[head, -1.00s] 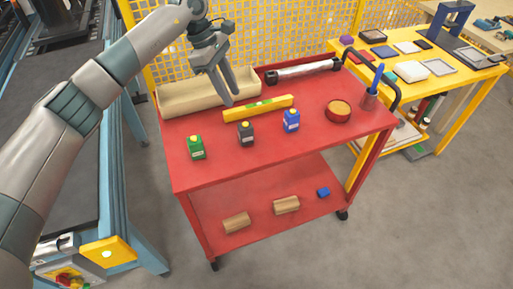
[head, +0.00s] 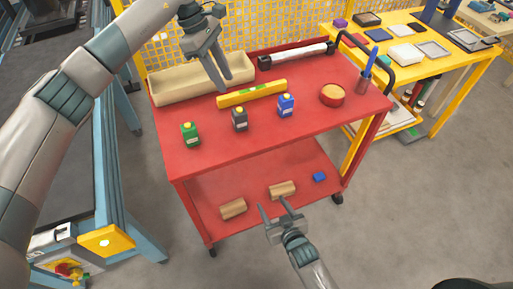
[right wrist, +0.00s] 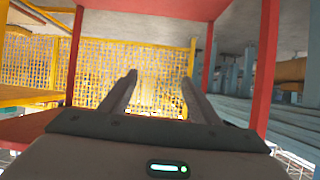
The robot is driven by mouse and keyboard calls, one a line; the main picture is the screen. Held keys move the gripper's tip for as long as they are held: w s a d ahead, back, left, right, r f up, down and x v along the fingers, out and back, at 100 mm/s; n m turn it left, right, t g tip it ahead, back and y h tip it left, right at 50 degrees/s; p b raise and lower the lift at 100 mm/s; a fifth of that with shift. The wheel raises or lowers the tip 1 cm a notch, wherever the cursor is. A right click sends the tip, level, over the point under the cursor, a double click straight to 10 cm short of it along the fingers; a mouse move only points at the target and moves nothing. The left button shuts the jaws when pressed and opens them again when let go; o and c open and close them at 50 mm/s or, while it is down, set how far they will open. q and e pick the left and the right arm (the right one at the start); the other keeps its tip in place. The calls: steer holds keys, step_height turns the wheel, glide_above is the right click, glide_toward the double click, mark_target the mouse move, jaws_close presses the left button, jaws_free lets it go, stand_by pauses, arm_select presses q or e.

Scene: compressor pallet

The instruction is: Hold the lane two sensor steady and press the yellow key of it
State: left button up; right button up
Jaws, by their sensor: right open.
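Three small sensor-like units stand upright in a row on the red cart's top: a green one (head: 190,135), a dark grey one (head: 240,119) and a blue one (head: 286,105). Each carries a small cap or key on top, yellowish on the dark one. Lane labels are too small to read. My left gripper (head: 227,85) hangs over the cart's back part, fingers down and apart, holding nothing visible. My right gripper (head: 273,203) is open and empty, low in front of the cart's lower shelf; its spread fingers show in the right wrist view (right wrist: 159,78).
The red cart (head: 210,160) also bears a beige tray (head: 175,97), a yellow level (head: 250,94), a round red container (head: 332,96) and a cup with a blue tool (head: 362,84). Wooden blocks (head: 233,208) lie on its lower shelf. A yellow table (head: 470,72) stands to the right.

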mark_target(239, 109)
steer(key=shift+w+a+r+n+t+y, duration=0.1)
steer(key=shift+w+a+r+t+y, duration=0.6)
steer(key=shift+r, duration=3.55)
steer(key=shift+w+a+r+n+t+h, duration=0.1)
steer(key=shift+w+a+r+t, duration=1.1)
steer(key=shift+r, duration=3)
steer(key=shift+w+a+r+n+t+y, duration=0.1)
steer(key=shift+w+a+r+t+y, duration=0.85)
steer(key=shift+r, duration=3.3)
steer(key=shift+w+d+g+h, duration=0.35)
steer(key=shift+g+h, duration=0.1)
steer(key=shift+h, duration=0.1)
steer(key=x, duration=1.7)
steer(key=shift+w+a+f, duration=0.1)
steer(key=shift+w, duration=0.1)
steer(key=c, duration=1.2)
arm_select(q)
steer(key=shift+c, duration=0.3)
